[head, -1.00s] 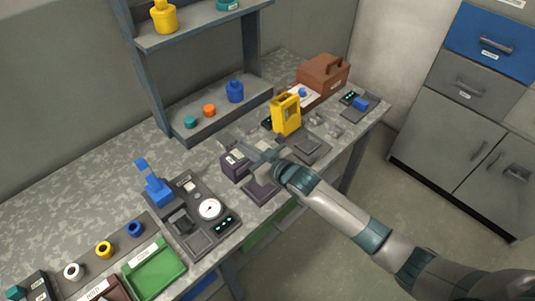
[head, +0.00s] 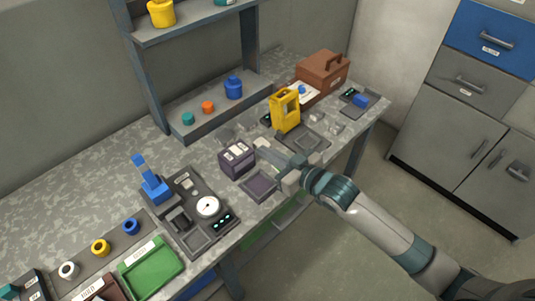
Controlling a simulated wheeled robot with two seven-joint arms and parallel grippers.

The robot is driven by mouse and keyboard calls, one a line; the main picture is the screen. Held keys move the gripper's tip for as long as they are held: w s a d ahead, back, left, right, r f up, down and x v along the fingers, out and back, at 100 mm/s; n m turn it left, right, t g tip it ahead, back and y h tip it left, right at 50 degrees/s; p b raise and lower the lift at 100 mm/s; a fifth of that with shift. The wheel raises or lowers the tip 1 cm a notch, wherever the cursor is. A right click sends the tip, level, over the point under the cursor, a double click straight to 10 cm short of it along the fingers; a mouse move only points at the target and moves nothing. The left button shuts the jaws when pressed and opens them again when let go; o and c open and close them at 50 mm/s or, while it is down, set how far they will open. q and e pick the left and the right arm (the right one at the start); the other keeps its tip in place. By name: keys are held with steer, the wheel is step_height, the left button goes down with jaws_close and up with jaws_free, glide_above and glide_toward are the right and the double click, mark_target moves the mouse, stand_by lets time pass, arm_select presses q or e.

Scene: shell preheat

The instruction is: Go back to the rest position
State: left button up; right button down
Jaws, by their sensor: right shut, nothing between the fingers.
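My right gripper (head: 270,152) is shut and empty. It hangs over the workbench (head: 90,215), just right of a dark purple box (head: 237,160) with pale labels on top, and apart from it as far as I can tell. A dark square tray (head: 259,185) lies below and left of the wrist. The right arm comes in from the lower right, across the bench's front edge. My left gripper does not show.
A yellow upright device (head: 285,110) stands behind the gripper, near a brown toolbox (head: 323,72). A gauge station (head: 207,207), blue press (head: 152,183) and green tray (head: 152,268) are at left. A shelf post (head: 145,80) rises behind. Floor right of the bench is clear.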

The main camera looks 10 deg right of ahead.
stand_by(0.5)
steer(key=s+d+f+m+g+h, duration=0.25)
steer(key=s+d+f, duration=0.25)
steer(key=s, duration=0.7)
steer(key=s+d+f+m+g+h, duration=0.1)
steer(key=s+d+f+g+h, duration=0.3)
steer(key=s, duration=0.7)
steer(key=s+d+f+m+g+h, duration=0.2)
steer(key=s+d+f, duration=0.35)
steer(key=s, duration=0.65)
step_height(320, 180, down, 31)
steer(key=g+b, duration=0.2)
steer(key=s+d+f+b, duration=0.2)
steer(key=s+f, duration=1.6)
steer(key=f, duration=0.2)
steer(key=shift+s+d+n+g+b, duration=0.35)
steer(key=shift+s+d, duration=0.05)
